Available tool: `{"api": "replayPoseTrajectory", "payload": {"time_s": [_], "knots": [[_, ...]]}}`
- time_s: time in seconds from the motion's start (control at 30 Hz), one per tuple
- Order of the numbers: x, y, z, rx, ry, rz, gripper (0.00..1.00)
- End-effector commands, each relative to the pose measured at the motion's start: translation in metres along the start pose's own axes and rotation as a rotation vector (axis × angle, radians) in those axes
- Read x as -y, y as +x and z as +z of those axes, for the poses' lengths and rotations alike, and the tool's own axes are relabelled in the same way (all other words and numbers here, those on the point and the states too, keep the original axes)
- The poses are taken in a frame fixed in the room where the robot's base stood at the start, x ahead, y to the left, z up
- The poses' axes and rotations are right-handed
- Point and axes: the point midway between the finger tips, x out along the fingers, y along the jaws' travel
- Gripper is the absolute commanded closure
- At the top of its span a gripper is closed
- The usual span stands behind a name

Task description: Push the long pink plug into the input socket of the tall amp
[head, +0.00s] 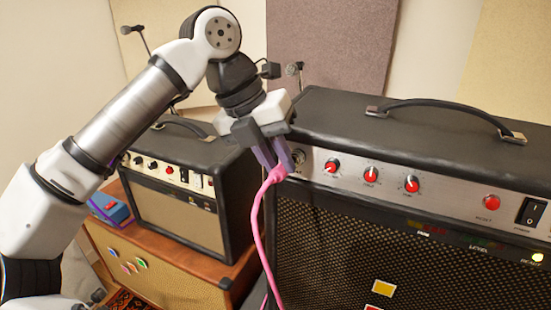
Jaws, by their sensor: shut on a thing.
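My gripper (275,155) points down and is shut on the long pink plug (276,174). The pink cable (259,228) hangs down from it along the left front edge of the large black amp. This amp (375,137) fills the right side and looks like the tall one. Its silver panel has a round socket (298,156) at the left end, just right of my fingers. The plug's tip is hidden, so I cannot tell whether it touches or enters the socket.
The large amp's panel has several red knobs (371,175) and a power switch (531,211); a handle (445,112) tops it. A smaller amp (176,170) stands at the left on a wooden cabinet (160,265), with a blue pedal (110,208) beside it. Microphone stands rise behind.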

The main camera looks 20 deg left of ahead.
Motion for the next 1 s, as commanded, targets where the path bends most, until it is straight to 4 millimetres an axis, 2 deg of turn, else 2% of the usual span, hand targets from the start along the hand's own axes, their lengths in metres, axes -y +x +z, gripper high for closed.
{"api": "replayPoseTrajectory", "payload": {"time_s": [1.0], "knots": [[0.0002, 0.0031, 0.0075, 0.000, 0.001, 0.001, 1.00]]}}
